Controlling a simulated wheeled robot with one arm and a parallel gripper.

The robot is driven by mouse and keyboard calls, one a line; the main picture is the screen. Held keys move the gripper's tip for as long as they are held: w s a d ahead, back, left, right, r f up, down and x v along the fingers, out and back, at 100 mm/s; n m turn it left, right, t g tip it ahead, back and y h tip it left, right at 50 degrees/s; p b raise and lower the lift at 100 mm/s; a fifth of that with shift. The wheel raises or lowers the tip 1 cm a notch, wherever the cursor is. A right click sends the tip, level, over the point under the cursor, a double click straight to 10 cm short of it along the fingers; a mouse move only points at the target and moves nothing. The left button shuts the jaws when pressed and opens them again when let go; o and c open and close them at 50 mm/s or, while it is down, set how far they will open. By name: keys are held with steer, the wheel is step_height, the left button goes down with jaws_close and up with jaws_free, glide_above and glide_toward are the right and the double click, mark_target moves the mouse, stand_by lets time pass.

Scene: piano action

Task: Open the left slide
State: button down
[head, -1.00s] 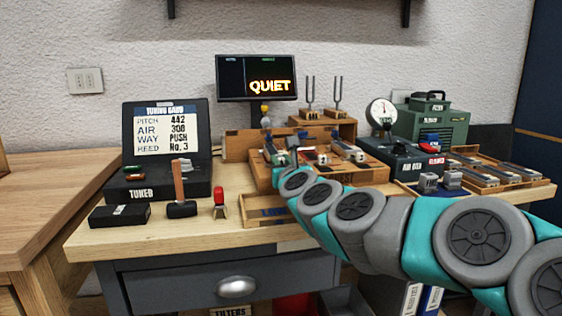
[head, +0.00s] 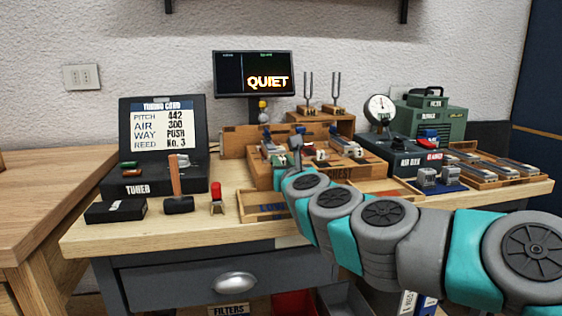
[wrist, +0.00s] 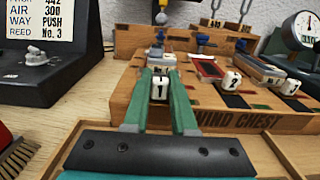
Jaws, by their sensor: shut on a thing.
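The wooden wind chest (head: 263,180) stands on the bench. The left slide's white knob marked 1 (wrist: 160,90) is between the green fingers of my gripper (wrist: 161,82), which is shut on it at the chest's front. The left slide's grey body (wrist: 162,58) shows behind the knob. White knobs marked 2 (wrist: 232,82) and 3 (wrist: 290,87) sit to the right. In the head view my gripper (head: 294,158) reaches the chest's left part, and my arm hides some of its front.
A tuning card on a black case (head: 160,130) reads air 300, way push, reed No. 3. A monitor (head: 253,73) shows QUIET. A gauge (head: 380,108) stands at right. A hammer (head: 178,204) and a red-handled tool (head: 217,192) stand at the front left.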

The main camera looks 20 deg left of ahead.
steer(key=c, duration=0.7)
jaws_free()
steer(key=shift+s+d, duration=0.1)
steer(key=shift+s, duration=0.05)
steer(key=shift+b+v, duration=0.35)
steer(key=shift+v, duration=3.45)
steer(key=shift+d, duration=0.1)
